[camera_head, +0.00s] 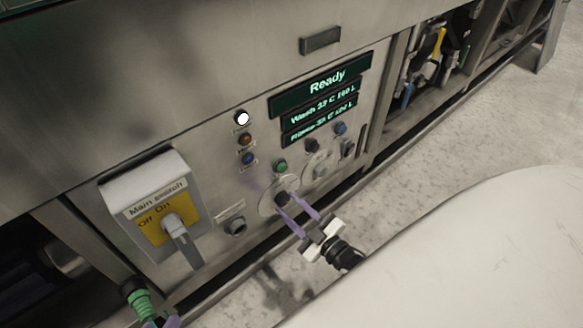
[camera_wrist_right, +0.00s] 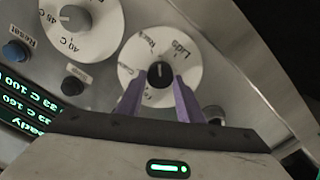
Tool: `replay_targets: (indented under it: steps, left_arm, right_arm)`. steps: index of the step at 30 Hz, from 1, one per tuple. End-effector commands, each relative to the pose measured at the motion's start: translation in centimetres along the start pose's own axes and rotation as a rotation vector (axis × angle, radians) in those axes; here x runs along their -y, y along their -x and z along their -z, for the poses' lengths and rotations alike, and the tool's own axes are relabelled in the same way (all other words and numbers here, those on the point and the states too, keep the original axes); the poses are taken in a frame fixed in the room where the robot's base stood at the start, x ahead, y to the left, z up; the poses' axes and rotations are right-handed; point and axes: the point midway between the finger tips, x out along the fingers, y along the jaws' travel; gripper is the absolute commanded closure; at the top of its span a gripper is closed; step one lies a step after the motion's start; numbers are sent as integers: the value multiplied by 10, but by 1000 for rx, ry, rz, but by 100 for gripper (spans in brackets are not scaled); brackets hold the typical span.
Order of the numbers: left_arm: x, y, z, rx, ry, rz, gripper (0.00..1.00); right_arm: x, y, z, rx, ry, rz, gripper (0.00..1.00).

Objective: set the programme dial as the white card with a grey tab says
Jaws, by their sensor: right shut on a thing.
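The programme dial is a round white plate (camera_head: 266,203) with a dark knob on the control panel. I see no white card with a grey tab in either view.
A second dial (camera_wrist_right: 78,22) marked in degrees sits beside it. The display (camera_head: 327,82) reads "Ready". A main switch box (camera_head: 150,185) with a grey handle juts out at left. Several small buttons dot the panel. A pale surface (camera_head: 480,250) fills the lower right.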

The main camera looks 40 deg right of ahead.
Motion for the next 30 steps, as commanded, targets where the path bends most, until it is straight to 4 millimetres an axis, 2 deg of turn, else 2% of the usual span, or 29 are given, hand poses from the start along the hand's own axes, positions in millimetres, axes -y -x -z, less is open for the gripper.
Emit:
replay_targets:
  steps: [30]
  left_arm:
    - [3, -3, -4, 14, -2, 9, 69]
  right_arm:
    - [4, 2, -2, 1, 961, 2, 89]
